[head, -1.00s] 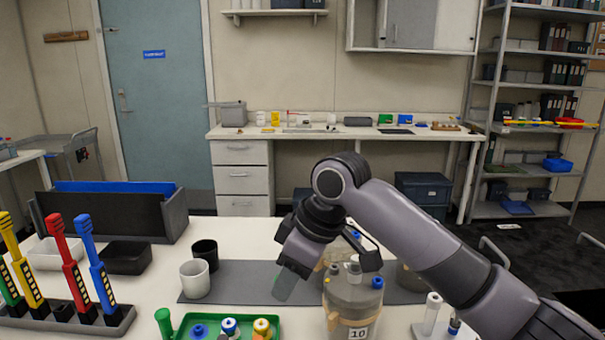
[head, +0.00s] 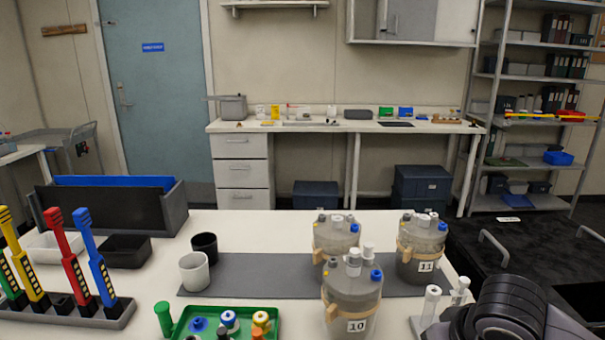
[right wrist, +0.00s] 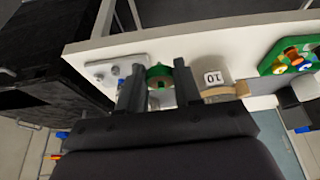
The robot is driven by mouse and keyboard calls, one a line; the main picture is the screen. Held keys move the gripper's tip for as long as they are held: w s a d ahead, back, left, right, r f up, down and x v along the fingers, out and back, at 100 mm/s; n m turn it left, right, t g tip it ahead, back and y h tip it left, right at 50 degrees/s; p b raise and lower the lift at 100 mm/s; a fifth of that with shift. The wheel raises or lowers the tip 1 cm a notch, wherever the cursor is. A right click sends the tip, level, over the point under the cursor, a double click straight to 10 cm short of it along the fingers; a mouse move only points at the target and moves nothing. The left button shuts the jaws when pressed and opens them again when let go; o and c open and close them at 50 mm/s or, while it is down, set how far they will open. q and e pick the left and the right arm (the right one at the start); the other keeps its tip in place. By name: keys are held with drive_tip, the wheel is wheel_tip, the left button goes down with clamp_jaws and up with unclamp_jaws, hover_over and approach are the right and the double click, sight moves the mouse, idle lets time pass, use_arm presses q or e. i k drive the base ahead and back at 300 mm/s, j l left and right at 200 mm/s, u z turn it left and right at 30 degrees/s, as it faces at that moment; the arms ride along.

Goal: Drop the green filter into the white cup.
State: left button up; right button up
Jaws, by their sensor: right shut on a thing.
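The white cup (head: 194,274) stands upright on the table at the left end of the grey mat, in front of a black cup (head: 205,247). My right gripper (right wrist: 160,88) shows in the right wrist view, shut on a green round piece, which looks like the green filter (right wrist: 159,70). The fingers partly hide it. In the head view only part of my right arm shows at the bottom right, far from the white cup; the gripper and filter are out of that view. My left gripper is in neither view.
Bioreactor 10 (head: 351,303), bioreactor 11 (head: 420,262) and another vessel (head: 335,235) stand between my right arm and the cups. A green tray (head: 271,316) with coloured filters lies in front. A tool rack (head: 118,322) is at left. The grey mat (head: 262,280) is partly clear.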

sight(199, 284)
drive_tip(key=j+u, duration=0.1)
drive_tip(key=j, duration=0.3)
drive_tip(key=i+j, duration=0.15)
drive_tip(key=j, duration=0.2)
drive_tip(key=i+j+u, duration=0.15)
drive_tip(key=j, duration=0.6)
drive_tip(key=i+j+u, duration=0.15)
drive_tip(key=j, duration=0.2)
drive_tip(key=i+j, duration=0.1)
drive_tip(key=j, duration=0.25)
drive_tip(key=u, duration=0.05)
